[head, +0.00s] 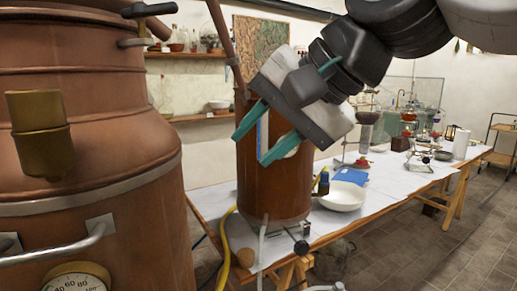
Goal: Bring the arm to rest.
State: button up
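My gripper (258,148) hangs in the upper middle of the head view, its two teal fingers pointing down and to the left. The fingers are spread apart with a gap between them, and I see nothing held. My dark arm comes in from the top right. Behind the fingers stands a copper cylinder (272,200), partly covered by the gripper. I cannot tell how far the fingertips are from it.
A large copper still (95,140) with a gauge (77,279) fills the left. A long table (400,180) carries a white bowl (343,196), a dark bottle (323,183) and several pieces of glassware. The tiled floor (440,250) at the lower right is mostly clear.

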jog(key=s+d+f+n+g+h, duration=0.1)
jog(key=s+d+f, duration=0.4)
jog(key=d+f, duration=0.6)
jog(key=s+d+f+n+g+h, duration=0.1)
jog(key=s+d+f+g+h, duration=0.2)
jog(key=d+f, duration=0.8)
jog(key=s+d+h, duration=0.2)
jog(key=d+h, duration=0.1)
jog(key=d, duration=0.1)
jog(key=shift+d+f+h, duration=0.15)
jog(key=shift+f+h, duration=0.15)
